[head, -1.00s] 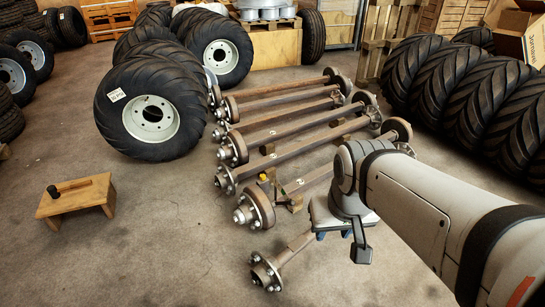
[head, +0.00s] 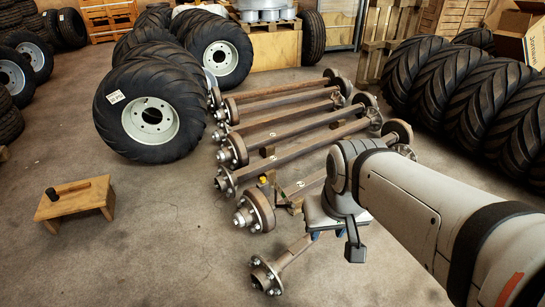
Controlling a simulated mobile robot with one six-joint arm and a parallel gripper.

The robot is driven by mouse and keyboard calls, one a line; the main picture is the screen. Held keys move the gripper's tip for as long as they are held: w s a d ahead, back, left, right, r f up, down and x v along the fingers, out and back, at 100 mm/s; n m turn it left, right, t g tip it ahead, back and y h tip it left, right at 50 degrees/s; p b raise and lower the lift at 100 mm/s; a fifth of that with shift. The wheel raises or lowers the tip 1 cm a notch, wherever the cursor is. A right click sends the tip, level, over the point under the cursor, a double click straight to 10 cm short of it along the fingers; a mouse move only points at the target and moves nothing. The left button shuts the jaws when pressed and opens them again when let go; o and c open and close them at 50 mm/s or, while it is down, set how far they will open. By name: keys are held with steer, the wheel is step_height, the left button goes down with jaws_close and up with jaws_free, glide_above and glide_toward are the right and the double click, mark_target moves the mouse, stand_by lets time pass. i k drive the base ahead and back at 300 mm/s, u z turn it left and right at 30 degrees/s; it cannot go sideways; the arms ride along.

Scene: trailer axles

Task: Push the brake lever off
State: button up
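Several brown trailer axles (head: 295,137) lie side by side on the floor, with studded hubs at their ends. The nearest long axle has a brake drum (head: 262,208) at its left end. Small parts and a yellow spot (head: 263,179) show behind this drum, but I cannot clearly make out a brake lever. A short stub axle (head: 285,263) with a flanged hub lies in front. My gripper (head: 313,236) hangs at the end of my arm, right of the drum and above the stub axle's far end. Its fingers are mostly hidden by the wrist, so its opening does not show.
A low wooden stool (head: 75,203) with a black-headed tool on it stands at left. Large tyres (head: 150,112) stand behind it, and a row of tyres (head: 465,85) stands at right. The floor at front left is clear.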

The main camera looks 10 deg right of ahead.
mark_target(292, 206)
steer(key=u, duration=0.25)
steer(key=i, duration=1)
steer(key=z, duration=0.2)
